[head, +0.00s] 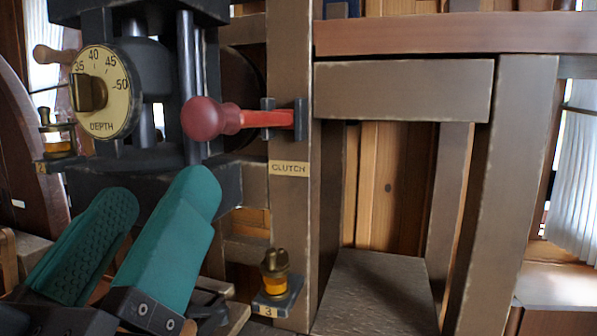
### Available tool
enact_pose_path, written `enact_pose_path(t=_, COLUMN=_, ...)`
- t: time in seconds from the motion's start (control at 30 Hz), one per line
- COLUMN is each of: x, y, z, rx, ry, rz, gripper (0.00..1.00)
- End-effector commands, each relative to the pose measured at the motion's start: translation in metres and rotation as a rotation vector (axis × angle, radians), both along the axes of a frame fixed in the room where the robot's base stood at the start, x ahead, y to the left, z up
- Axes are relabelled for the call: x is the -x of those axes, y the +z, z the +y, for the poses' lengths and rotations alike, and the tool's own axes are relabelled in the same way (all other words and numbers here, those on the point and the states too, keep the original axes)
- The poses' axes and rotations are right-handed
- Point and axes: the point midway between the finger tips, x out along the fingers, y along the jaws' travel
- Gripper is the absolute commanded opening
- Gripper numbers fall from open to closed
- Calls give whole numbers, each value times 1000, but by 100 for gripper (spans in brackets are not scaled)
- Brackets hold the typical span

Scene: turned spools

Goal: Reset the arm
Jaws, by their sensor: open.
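My gripper (150,225) is at the lower left of the head view, with two teal padded fingers pointing up and to the right. The fingers stand apart, and I see nothing between them. The rest of my arm is out of the frame. The fingertips are below and left of a red-knobbed lever (215,118) marked CLUTCH, and appear apart from it.
A dial marked DEPTH (105,92) is on the dark machine at upper left. A brass fitting on a plate marked 3 (275,275) is low in the middle; another (57,140) is at left. A wooden frame (400,92) stands at right.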

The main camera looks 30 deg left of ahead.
Motion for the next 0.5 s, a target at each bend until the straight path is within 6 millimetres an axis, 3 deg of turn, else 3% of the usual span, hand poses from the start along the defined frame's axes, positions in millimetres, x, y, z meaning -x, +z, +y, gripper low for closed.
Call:
enact_pose_path(t=0.2, x=12, y=-8, z=-6, rx=-1, ry=1, rz=0, gripper=63)
enact_pose_path(t=0.5, x=13, y=-8, z=-6, rx=-1, ry=-1, rz=0, gripper=63)
